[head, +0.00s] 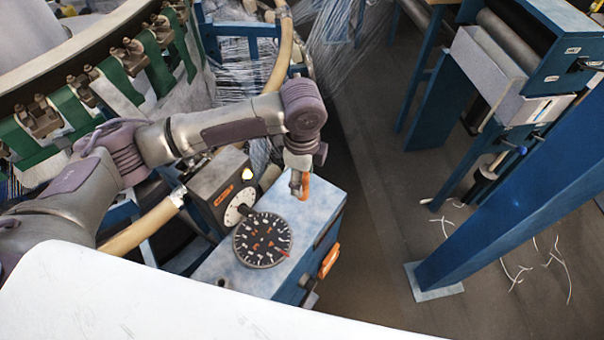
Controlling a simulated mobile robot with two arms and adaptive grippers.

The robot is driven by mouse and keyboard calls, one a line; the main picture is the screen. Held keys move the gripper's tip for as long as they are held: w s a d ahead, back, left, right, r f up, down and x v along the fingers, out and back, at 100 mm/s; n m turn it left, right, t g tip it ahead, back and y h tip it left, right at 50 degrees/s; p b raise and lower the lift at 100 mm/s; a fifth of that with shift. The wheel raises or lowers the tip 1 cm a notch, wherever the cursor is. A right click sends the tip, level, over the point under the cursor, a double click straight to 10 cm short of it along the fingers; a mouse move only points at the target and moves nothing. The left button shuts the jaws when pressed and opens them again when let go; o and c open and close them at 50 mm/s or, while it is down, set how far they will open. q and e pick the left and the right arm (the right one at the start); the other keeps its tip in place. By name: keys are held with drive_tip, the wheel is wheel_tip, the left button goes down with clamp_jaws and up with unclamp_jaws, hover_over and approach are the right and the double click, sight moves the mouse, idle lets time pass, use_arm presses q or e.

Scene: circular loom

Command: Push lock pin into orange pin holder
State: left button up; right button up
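My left gripper (299,184) points down at the far right corner of a blue box's top (318,208). It is small and partly hidden by its own wrist, so I cannot tell whether it is open or shut. An orange part (306,187) shows right beside its fingers; I cannot tell whether they touch. Another orange part (329,261) sits on the box's right side, below the top edge. I cannot tell which orange part is the pin holder. The lock pin cannot be made out. My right gripper is out of view.
A black numbered dial (262,240) lies on the box top, beside a grey control unit (220,185) with a white dial. The curved loom (95,85) stands at left. A blue post (520,215) stands at right. Floor between is mostly open, with thread scraps (515,272).

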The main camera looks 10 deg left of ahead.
use_arm(q)
wheel_tip(320, 180, up, 12)
idle(0.6)
idle(0.6)
